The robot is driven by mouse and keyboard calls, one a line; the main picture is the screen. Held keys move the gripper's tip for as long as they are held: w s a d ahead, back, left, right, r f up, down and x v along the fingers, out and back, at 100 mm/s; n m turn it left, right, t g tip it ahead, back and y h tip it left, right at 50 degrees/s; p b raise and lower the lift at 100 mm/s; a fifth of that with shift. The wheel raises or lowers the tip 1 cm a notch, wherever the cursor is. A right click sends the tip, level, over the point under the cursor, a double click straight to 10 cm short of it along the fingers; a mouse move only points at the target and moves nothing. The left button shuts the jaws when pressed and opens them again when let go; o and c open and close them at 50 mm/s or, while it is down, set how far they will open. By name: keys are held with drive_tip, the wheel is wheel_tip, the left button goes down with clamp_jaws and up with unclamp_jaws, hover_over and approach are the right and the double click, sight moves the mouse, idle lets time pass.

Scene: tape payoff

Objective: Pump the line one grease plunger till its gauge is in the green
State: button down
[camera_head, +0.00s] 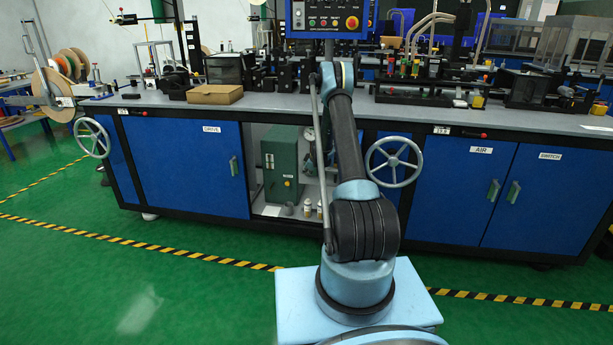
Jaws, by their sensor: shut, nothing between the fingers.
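A small round white-faced gauge (309,134) shows in the open bay under the long machine bench, partly behind my arm. Its needle and any green band are too small to read. A green box-shaped unit (280,163) stands in the same bay, left of the gauge. I cannot make out a grease plunger or a line one label; my arm covers the right part of the bay. My gripper is not visible; my upright arm hides the area in front of and behind it.
Blue cabinet doors flank the bay. A handwheel (394,162) juts out right of my arm, another handwheel (92,137) at the far left. Small bottles (307,208) stand on the bay floor. A control panel (327,19) rises above the bench. Green floor (180,290) is clear in front.

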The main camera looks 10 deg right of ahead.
drive_tip(key=shift+w+d, duration=0.1)
drive_tip(key=shift+w, duration=0.25)
drive_tip(key=shift+w+d, duration=0.25)
drive_tip(key=shift+w, duration=0.4)
drive_tip(key=shift+w+d, duration=0.25)
drive_tip(key=shift+w, duration=0.4)
drive_tip(key=shift+s, duration=0.15)
drive_tip(key=s+r, duration=0.8)
drive_tip(key=s, duration=0.1)
drive_tip(key=shift+s+d, duration=0.15)
drive_tip(key=shift+d, duration=0.2)
